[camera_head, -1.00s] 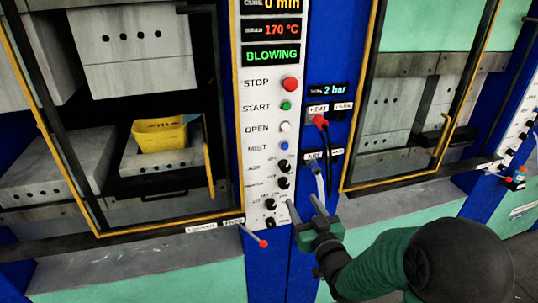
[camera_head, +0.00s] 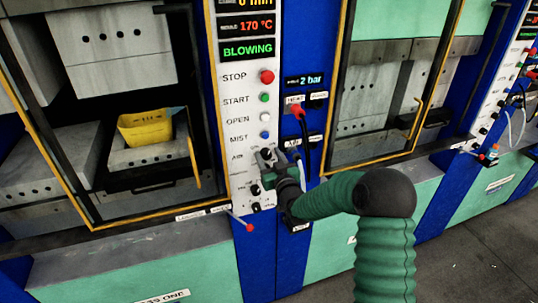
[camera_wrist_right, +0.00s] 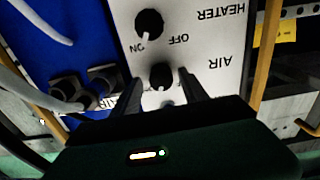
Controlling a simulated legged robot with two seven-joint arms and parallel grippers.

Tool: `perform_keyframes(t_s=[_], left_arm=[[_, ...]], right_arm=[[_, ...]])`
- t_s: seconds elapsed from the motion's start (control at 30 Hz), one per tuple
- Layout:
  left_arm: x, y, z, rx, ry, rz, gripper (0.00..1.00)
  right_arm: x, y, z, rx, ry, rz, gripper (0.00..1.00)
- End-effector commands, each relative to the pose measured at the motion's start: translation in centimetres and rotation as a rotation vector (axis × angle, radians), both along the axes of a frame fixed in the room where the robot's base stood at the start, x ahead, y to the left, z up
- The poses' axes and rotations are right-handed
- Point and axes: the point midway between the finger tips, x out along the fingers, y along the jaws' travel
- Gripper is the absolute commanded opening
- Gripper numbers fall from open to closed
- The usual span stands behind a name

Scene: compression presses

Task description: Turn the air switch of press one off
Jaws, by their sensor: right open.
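The control panel of press one (camera_head: 240,100) stands upright at the centre, with an "AIR" label (camera_head: 237,157). My right gripper (camera_head: 274,155) is in front of the panel, right of that label, and hides the air switch in the head view. In the right wrist view the air switch (camera_wrist_right: 161,74) is a round black knob beside upside-down "AIR" lettering. The open fingers of my right gripper (camera_wrist_right: 160,84) stand on either side of it. Contact cannot be told. The switch's position labels are hidden. My left gripper is not in view.
The heater knob (camera_wrist_right: 148,22) is close to the air switch. STOP (camera_head: 267,77), START and other buttons are above on the panel. A red-tipped lever (camera_head: 249,227) sticks out below. Hoses (camera_head: 304,140) hang on the right. A yellow container (camera_head: 145,128) sits inside the press.

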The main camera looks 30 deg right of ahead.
Motion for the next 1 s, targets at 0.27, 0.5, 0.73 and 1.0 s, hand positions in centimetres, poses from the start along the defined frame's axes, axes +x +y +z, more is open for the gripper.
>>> perform_keyframes(t_s=[0.27,0.5,0.73,1.0], left_arm=[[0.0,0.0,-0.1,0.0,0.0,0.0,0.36],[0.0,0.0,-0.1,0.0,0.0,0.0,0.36],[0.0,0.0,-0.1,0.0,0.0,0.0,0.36],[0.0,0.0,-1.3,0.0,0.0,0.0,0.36]], right_arm=[[0.1,0.0,-0.1,0.001,0.001,0.001,0.4],[0.0,0.0,-0.1,0.001,0.0,0.001,0.08],[-0.1,-0.1,-0.1,0.0,0.0,0.0,0.0],[-0.1,-0.1,-0.3,-0.056,0.011,-0.001,0.0]])
